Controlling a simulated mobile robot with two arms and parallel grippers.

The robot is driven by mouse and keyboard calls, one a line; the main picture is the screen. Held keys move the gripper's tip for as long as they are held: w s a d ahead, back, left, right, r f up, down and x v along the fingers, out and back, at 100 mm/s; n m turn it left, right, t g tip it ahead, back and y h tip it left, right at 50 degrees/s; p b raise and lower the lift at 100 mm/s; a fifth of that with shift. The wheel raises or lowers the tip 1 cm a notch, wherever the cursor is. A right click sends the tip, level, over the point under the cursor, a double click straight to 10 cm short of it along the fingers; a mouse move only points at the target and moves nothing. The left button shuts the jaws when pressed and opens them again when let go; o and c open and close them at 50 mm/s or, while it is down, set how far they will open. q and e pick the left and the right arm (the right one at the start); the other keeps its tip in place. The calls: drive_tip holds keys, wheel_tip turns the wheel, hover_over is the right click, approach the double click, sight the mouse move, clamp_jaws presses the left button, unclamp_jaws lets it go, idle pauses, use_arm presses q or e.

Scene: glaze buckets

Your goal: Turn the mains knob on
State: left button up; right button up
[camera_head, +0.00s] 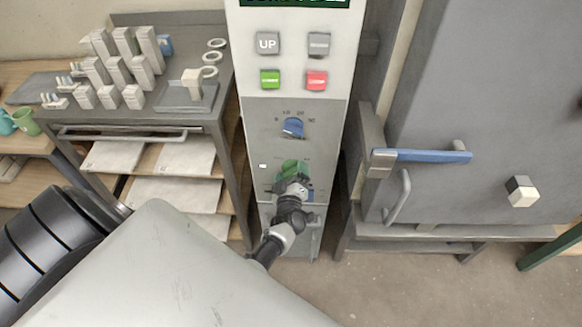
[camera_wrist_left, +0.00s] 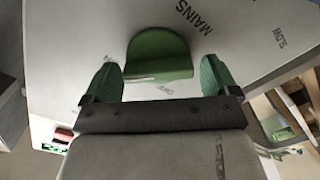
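The mains knob (camera_wrist_left: 158,52) is green, with the word MAINS printed beside it on the pale panel in the left wrist view. In the head view the green knob (camera_head: 292,167) sits low on the control cabinet, partly hidden by my gripper. My left gripper (camera_head: 291,183) is right in front of it. In the left wrist view its two green fingertips (camera_wrist_left: 159,78) stand apart on either side of the knob, with a visible gap at the right. I cannot tell whether the left fingertip touches it. My right gripper is in neither view.
Above the mains knob are a blue knob (camera_head: 292,127), a green button (camera_head: 270,79) and a red button (camera_head: 316,81). A shelf cart (camera_head: 140,112) with grey blocks stands left. A grey door with a blue-handled latch (camera_head: 425,156) stands close on the right.

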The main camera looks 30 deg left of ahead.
use_arm(q)
drive_tip(key=shift+o, duration=0.6)
drive_tip(key=shift+r, duration=0.1)
drive_tip(key=shift+s+d, duration=0.15)
drive_tip(key=shift+s, duration=0.1)
drive_tip(key=p+v, duration=0.3)
drive_tip(key=v, duration=0.7)
drive_tip(key=shift+d, duration=0.1)
